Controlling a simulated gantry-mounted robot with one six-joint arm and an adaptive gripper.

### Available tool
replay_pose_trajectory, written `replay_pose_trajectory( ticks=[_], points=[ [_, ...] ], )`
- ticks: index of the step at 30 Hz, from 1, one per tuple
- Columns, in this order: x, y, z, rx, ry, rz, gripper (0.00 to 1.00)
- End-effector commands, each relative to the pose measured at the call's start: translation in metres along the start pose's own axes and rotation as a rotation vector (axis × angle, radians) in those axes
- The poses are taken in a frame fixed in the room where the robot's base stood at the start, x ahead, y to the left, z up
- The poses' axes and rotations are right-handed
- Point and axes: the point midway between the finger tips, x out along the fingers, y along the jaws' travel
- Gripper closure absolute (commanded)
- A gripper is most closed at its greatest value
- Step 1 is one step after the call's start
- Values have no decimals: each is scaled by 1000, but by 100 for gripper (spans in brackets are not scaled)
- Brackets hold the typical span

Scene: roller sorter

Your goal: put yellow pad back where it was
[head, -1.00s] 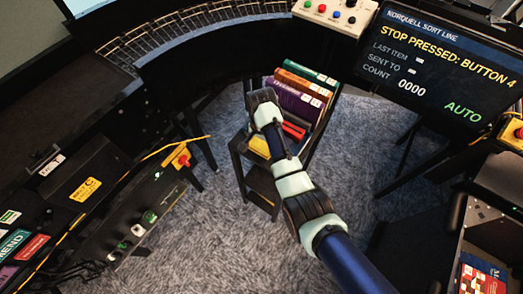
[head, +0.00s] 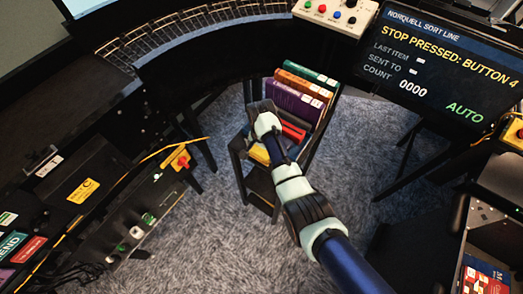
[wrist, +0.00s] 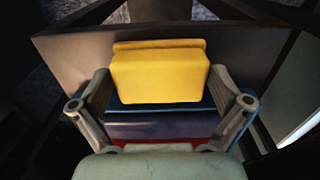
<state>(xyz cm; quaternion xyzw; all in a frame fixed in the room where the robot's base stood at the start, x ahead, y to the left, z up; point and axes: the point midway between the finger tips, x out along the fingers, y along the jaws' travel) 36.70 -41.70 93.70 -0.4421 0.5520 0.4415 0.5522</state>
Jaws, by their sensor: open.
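The yellow pad (wrist: 160,72) shows in the middle of the wrist view, a thick block with a ridge along its far edge. It is between the two spread fingers of my gripper (wrist: 160,88), with gaps on both sides. My gripper is open. Blue, purple and red edges (wrist: 155,125) lie just below the pad in that view. In the head view a patch of yellow (head: 259,153) shows on the small dark stand (head: 240,160), partly covered by my arm. My gripper's fingers are hidden there.
Books, green, orange and purple (head: 296,100), stand on the stand's far side. A grey-brown panel (wrist: 65,65) lies behind the pad. The curved conveyor (head: 190,35) is beyond the stand. A screen (head: 440,65) reads "STOP PRESSED: BUTTON 4". Grey carpet (head: 350,150) surrounds the stand.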

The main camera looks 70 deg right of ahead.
Motion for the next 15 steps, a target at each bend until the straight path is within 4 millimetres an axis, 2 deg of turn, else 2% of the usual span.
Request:
replay_pose_trajectory(
  ticks=[5,8,15],
  points=[
    [-9,0,0,0,1,-1,0],
    [-28,-1,-1,0,2,-3,0],
    [-89,-1,-1,0,2,-3,0]
  ],
)
